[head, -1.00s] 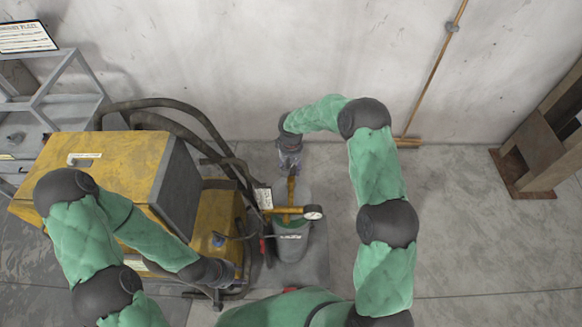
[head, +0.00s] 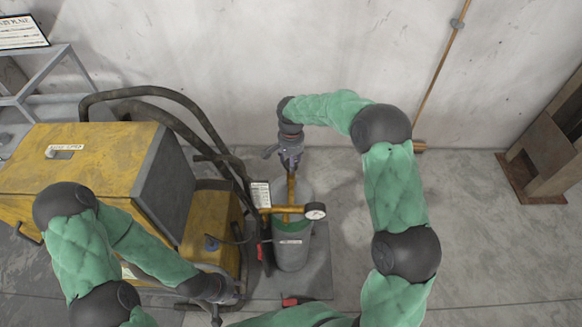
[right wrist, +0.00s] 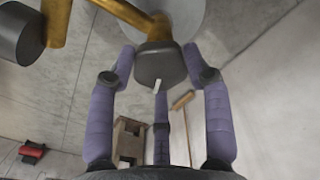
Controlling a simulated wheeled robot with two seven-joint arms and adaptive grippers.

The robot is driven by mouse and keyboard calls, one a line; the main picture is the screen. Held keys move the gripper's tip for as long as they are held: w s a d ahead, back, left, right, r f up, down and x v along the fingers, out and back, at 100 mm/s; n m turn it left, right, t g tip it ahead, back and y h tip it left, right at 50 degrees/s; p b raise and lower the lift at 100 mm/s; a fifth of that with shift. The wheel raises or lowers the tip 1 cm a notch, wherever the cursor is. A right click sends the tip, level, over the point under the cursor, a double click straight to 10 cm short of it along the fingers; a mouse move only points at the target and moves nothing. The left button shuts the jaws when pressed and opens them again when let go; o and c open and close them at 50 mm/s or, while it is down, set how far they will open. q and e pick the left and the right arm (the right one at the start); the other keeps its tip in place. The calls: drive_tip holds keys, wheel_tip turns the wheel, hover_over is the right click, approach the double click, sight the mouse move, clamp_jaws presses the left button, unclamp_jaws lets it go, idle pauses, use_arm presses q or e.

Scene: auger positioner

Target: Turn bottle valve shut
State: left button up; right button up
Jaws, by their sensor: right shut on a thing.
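The grey bottle (head: 292,254) stands upright with a green collar, a brass fitting (head: 291,192) on top and a round gauge (head: 315,211) at its right. My right gripper (head: 290,158) is at the far end of the brass fitting. In the right wrist view its three purple fingers (right wrist: 160,72) are closed around a dark grey valve knob (right wrist: 159,60) with a white mark. My left gripper (head: 232,294) is low beside the yellow machine, apart from the bottle; its finger opening is unclear.
The yellow machine (head: 75,165) with black hoses (head: 190,120) stands left of the bottle. A tag (head: 260,194) hangs beside the brass fitting. The concrete wall (head: 240,60) is behind. A brown steel post (head: 545,165) and a broom (head: 440,75) are at the right.

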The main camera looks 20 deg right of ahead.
drive_tip(key=m+b, duration=0.2)
drive_tip(key=m, duration=0.1)
drive_tip(key=m+b, duration=0.1)
drive_tip(key=shift+f+m, duration=0.25)
drive_tip(key=shift+m, duration=0.05)
drive_tip(key=m+b, duration=0.2)
drive_tip(key=m, duration=0.3)
drive_tip(key=shift+b, duration=0.3)
drive_tip(key=m+b, duration=0.2)
drive_tip(key=m, duration=0.4)
drive_tip(key=shift+m, duration=0.4)
drive_tip(key=m+b, duration=0.1)
drive_tip(key=m, duration=0.4)
drive_tip(key=shift+r, duration=0.1)
drive_tip(key=shift+m, duration=0.4)
drive_tip(key=o, duration=1.1)
drive_tip(key=shift+o, duration=0.2)
drive_tip(key=shift+r, duration=0.1)
